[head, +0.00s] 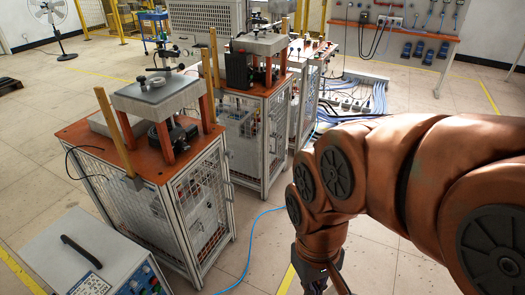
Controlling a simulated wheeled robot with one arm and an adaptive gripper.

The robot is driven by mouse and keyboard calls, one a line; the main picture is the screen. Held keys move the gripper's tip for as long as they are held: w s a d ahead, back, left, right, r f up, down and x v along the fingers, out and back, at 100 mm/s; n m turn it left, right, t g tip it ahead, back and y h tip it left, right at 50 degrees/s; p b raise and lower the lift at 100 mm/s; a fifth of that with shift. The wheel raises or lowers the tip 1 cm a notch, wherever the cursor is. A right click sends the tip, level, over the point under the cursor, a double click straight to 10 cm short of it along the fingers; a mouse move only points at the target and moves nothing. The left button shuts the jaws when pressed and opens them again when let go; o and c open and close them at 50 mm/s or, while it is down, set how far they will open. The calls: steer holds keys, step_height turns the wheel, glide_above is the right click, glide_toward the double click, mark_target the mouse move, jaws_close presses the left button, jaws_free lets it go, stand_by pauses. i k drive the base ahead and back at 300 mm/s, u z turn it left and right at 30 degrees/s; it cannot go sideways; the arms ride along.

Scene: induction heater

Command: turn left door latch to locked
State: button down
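No door latch can be made out in the head view, and I cannot tell which door is the left one. The nearest wire-mesh cabinet (207,205) has an orange top and a press-like machine on it. A grey box with a black handle (88,262) stands at the lower left, with knobs and lights on its front edge. My copper-coloured arm comes in from the right. My gripper (320,283) hangs at the bottom edge, partly cut off, over the floor to the right of the cabinet. Its fingertips are hidden, so its opening does not show.
More mesh cabinets with machines (258,125) stand in a row behind the nearest one. A blue cable (248,250) lies on the floor between the cabinet and my arm.

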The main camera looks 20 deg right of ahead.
mark_target(230, 155)
steer(key=k, duration=0.55)
steer(key=z, duration=0.55)
steer(key=i, duration=1.45)
steer(key=u, duration=0.8)
